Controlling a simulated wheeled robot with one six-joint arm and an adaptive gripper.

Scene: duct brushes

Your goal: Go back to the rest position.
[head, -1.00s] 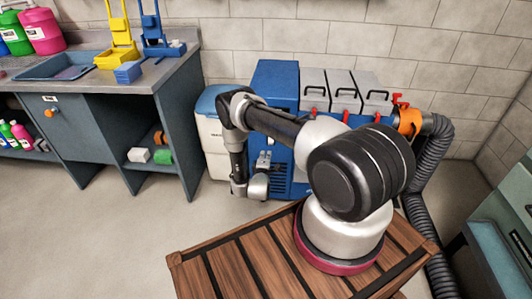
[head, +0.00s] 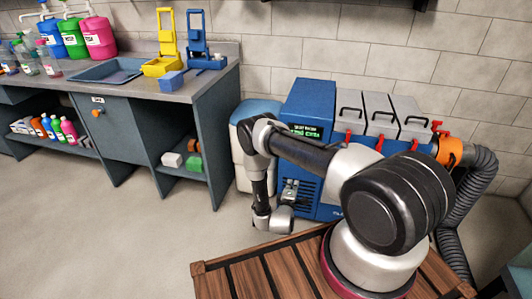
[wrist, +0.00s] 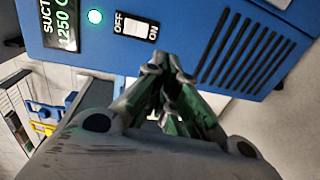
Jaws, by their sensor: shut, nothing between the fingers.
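My gripper (wrist: 170,62) is shut and empty in the wrist view, its fingertips together just in front of the blue machine (wrist: 235,25). I cannot tell whether the tips touch its face. Beside them are a white rocker switch (wrist: 136,25) marked OFF and ON, a lit green lamp (wrist: 95,16) and a dark display (wrist: 62,22). In the head view my gripper (head: 290,190) is small, low in front of the blue machine (head: 309,97), with my arm bent above it.
A wooden slatted top (head: 250,275) lies under my arm's base. Right of the machine, an orange collar (head: 449,152) joins a black hose (head: 470,200). A counter (head: 200,90) on the left carries yellow and blue stands and bottles. Grey floor is clear at the left front.

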